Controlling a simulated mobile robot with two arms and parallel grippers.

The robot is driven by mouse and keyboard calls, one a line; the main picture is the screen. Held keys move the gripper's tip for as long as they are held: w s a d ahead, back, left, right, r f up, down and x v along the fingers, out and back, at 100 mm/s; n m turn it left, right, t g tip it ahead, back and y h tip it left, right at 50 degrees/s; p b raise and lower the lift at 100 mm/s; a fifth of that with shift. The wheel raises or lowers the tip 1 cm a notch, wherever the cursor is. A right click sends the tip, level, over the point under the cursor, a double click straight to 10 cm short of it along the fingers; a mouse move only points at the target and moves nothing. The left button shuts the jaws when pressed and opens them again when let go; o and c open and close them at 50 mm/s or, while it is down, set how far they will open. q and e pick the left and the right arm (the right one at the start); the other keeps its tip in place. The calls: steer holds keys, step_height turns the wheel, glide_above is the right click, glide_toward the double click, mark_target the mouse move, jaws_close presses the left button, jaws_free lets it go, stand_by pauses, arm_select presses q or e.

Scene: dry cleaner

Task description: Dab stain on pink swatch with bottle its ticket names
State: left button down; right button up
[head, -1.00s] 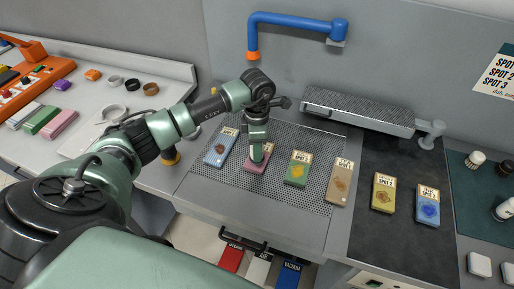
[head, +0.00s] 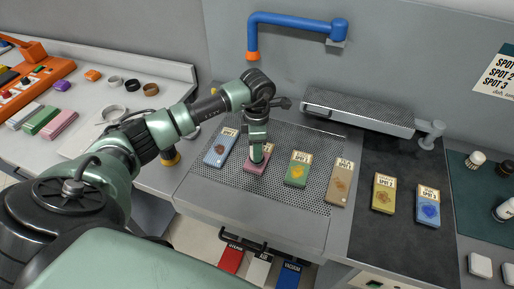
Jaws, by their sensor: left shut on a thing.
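The pink swatch (head: 250,166) lies on the perforated board, second from the left in a row of swatches. My left gripper (head: 257,158) points down over it, with its fingers at the swatch and shut on it. They cover the swatch's middle; its stain and ticket text cannot be made out. Small bottles with white tops stand at the right on a dark green mat: one (head: 476,160) at the back and one (head: 505,210) at the right edge. Their labels are not readable. My right gripper is not in view.
Blue (head: 220,148), green (head: 297,172) and brown (head: 340,184) swatches flank the pink one. Yellow (head: 383,194) and blue (head: 428,207) swatches lie on the dark panel. A blue pipe (head: 290,18) and a perforated arm (head: 358,112) stand behind. A "SPOT" notice (head: 497,75) hangs at right.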

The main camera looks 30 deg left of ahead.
arm_select(q)
steer(key=shift+r+p, duration=1.85)
steer(key=shift+r, duration=1.6)
